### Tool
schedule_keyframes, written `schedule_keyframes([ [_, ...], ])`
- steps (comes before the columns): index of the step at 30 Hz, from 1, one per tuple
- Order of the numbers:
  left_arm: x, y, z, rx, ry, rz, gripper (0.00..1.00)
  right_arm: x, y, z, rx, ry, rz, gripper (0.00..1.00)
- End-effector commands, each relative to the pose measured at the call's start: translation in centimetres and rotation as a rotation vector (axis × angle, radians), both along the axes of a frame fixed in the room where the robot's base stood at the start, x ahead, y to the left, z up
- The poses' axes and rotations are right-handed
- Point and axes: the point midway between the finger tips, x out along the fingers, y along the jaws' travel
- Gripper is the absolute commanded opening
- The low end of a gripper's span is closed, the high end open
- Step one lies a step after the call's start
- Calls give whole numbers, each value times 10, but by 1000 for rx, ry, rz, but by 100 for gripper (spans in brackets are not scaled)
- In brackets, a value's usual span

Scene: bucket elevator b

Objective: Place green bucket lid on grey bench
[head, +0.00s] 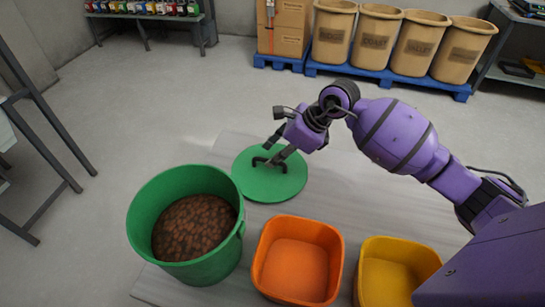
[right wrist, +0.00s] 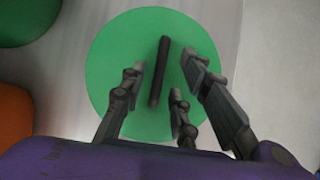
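The green bucket lid (head: 290,185) is a flat round disc with a dark bar handle (right wrist: 159,72). It appears to lie flat on the grey bench (head: 350,195), near the far edge, behind and right of the green bucket (head: 140,215). The bucket is uncovered and holds brown lumps. My right gripper (head: 270,160) is over the lid at the handle. In the right wrist view its fingers are spread on both sides of the handle, with gaps showing between. My left gripper is out of view.
An orange bin (head: 297,268) and a yellow bin (head: 390,272) stand at the bench's front. Beyond the bench are tan bins (head: 375,35) on a blue pallet (head: 390,78). A dark metal frame (head: 45,140) stands at left. Bench right of the lid is clear.

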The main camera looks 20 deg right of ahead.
Motion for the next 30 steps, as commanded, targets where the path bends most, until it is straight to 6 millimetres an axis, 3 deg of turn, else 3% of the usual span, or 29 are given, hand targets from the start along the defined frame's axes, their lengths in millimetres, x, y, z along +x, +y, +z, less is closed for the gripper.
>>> schedule_keyframes([
  [6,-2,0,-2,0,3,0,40,-15,-23,40,-4,-1,-1,29],
  [13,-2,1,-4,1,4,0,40,-26,-40,72,-3,-1,0,29],
  [19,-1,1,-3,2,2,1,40,-30,-44,83,-1,0,1,29],
  [30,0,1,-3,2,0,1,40,-30,-44,83,-1,0,1,29],
])
